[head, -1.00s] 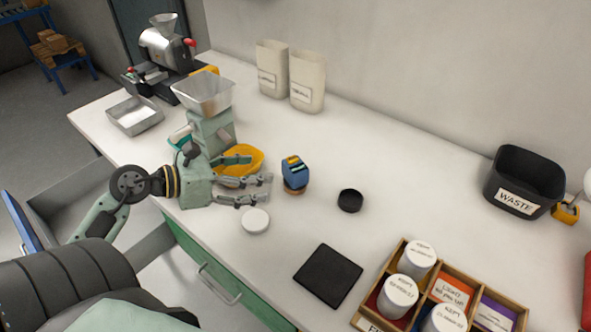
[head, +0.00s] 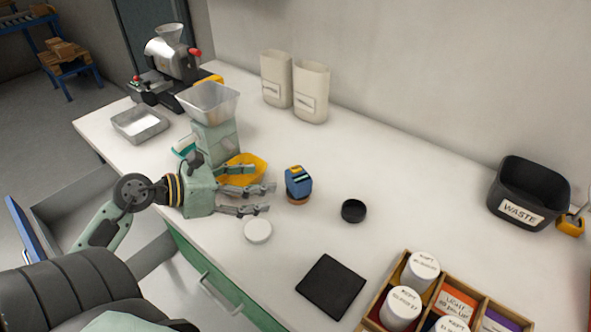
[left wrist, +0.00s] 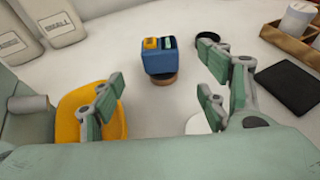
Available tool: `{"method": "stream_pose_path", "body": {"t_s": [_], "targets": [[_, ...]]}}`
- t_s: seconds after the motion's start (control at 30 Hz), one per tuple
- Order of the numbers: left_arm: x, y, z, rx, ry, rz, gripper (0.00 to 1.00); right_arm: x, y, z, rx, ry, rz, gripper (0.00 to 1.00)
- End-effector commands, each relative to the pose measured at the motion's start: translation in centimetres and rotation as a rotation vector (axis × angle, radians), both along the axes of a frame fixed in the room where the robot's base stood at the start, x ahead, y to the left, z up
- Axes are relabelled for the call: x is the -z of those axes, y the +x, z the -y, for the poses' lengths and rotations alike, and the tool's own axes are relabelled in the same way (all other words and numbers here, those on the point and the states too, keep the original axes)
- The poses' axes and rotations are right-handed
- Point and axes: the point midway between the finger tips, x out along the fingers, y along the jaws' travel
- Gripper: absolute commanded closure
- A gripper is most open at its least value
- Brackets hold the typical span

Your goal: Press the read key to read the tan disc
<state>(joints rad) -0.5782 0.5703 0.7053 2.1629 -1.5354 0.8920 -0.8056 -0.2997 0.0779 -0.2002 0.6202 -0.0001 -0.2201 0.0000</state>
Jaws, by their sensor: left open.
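A small blue reader (head: 298,180) with a yellow key and a teal key on top stands on the white counter. It also shows in the left wrist view (left wrist: 158,60), straight ahead. A tan-brown disc (head: 298,200) is under the reader, with only its edge showing; the same edge shows in the left wrist view (left wrist: 164,80). I cannot read which key is the read key. My left gripper (head: 268,199) is open and empty, its fingers pointing at the reader from the left and apart from it. My right gripper is not in view.
A white round lid (head: 258,230) lies below my left fingers, and a yellow bowl (head: 243,165) is behind them. A black round cup (head: 353,210), a black mat (head: 331,286) and a wooden tray (head: 372,303) with white jars are to the right. The waste bin (head: 521,190) is far right.

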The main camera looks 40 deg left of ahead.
Motion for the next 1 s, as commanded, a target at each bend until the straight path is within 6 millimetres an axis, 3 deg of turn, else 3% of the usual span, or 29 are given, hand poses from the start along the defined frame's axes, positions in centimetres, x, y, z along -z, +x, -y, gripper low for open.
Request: {"method": "stream_pose_path", "body": {"t_s": [0.77, 1.0], "targets": [[0.0, 0.0, 0.0, 0.0, 0.0, 0.0, 0.98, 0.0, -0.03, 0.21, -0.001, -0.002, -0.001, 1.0], [0.0, 0.0, 0.0, 0.0, 0.0, 0.0, 1.0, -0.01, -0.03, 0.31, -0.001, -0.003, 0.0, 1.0]]}}
